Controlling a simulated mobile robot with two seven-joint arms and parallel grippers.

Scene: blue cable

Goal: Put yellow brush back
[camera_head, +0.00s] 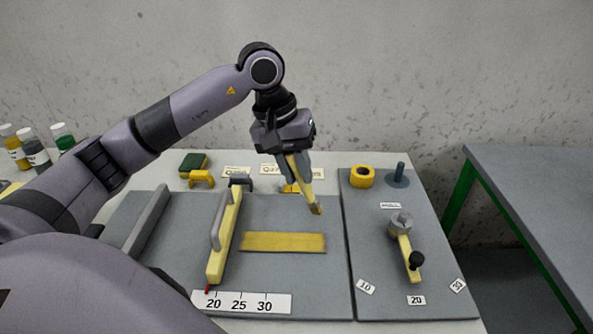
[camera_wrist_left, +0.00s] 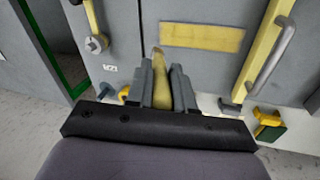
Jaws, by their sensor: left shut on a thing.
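The yellow brush (camera_head: 316,208) is held in my left gripper (camera_head: 301,175), which is shut on it above the left grey board. The brush points down and slightly to the right, its darker tip in the air above the yellow strip (camera_head: 284,242) on the board. In the left wrist view, the brush (camera_wrist_left: 161,78) sits between the two grey fingers, with the yellow strip (camera_wrist_left: 202,36) beyond it. A yellow item (camera_head: 288,189) behind the gripper is partly hidden, so I cannot tell what it is. My right gripper is not in view.
A yellow bar with a grey handle (camera_head: 226,232) stands left of the strip, above a number scale (camera_head: 240,302). The right board (camera_head: 362,230) carries a lever with a black knob (camera_head: 416,260).

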